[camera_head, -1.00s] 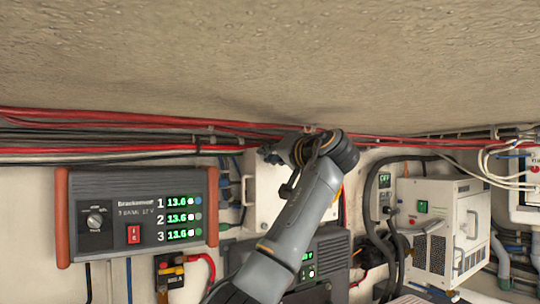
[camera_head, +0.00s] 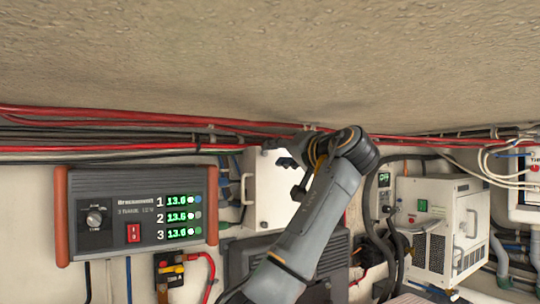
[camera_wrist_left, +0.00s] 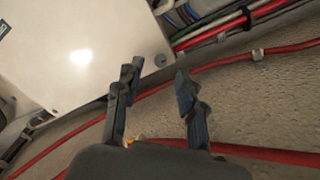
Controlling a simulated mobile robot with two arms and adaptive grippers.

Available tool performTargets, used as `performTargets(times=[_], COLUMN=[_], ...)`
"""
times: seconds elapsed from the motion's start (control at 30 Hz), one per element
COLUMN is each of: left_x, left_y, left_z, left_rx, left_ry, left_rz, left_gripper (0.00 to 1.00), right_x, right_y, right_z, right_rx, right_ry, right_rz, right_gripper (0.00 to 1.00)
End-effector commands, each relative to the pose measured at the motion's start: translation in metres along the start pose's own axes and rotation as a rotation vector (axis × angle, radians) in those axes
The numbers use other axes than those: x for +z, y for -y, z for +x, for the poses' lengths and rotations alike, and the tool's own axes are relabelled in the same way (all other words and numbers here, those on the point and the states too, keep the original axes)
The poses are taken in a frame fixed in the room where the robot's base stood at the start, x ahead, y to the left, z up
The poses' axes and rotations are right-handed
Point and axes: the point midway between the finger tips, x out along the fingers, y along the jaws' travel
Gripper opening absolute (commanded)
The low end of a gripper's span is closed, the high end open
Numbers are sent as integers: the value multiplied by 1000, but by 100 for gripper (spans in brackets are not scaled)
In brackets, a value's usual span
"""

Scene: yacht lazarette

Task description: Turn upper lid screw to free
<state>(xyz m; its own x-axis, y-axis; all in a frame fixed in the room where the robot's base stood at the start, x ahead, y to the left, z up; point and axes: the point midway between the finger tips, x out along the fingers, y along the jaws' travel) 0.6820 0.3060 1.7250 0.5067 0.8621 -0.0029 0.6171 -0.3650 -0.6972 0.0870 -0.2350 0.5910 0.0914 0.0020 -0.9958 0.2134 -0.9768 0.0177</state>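A white box with a flat lid (camera_head: 262,192) is mounted on the wall behind my left arm in the head view. It also fills the upper left of the left wrist view (camera_wrist_left: 75,60). A small round screw head (camera_wrist_left: 160,60) shows near the lid's corner there; another round spot (camera_head: 264,225) is low on the lid in the head view. My left gripper (camera_head: 283,154) is at the box's upper edge. In the wrist view its two fingers (camera_wrist_left: 156,76) stand apart with nothing between them, near the lid corner and not clearly touching the screw. My right gripper is out of view.
Red and black cables (camera_head: 110,137) run along the wall just above the box, close to the gripper. A grey charger (camera_head: 135,215) is left of the box, and a white ventilated unit (camera_head: 440,225) is at the right. The rough ceiling (camera_head: 270,60) hangs low overhead.

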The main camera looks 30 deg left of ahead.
Motion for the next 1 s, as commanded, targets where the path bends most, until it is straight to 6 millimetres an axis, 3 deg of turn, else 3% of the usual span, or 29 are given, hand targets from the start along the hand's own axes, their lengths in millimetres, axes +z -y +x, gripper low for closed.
performTargets(times=[0.2, 0.4, 1.0], left_x=[0, 0, 1], left_y=[-1, -1, -1], left_z=[-48, -72, -78], left_rx=[2, 1, 1], left_ry=[-2, 1, 2], left_rz=[-1, 1, 0], left_gripper=[39, 39, 39], right_x=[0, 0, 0], right_y=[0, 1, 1], right_z=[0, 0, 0], right_rx=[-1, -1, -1], right_ry=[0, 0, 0], right_rz=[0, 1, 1], right_gripper=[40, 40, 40])
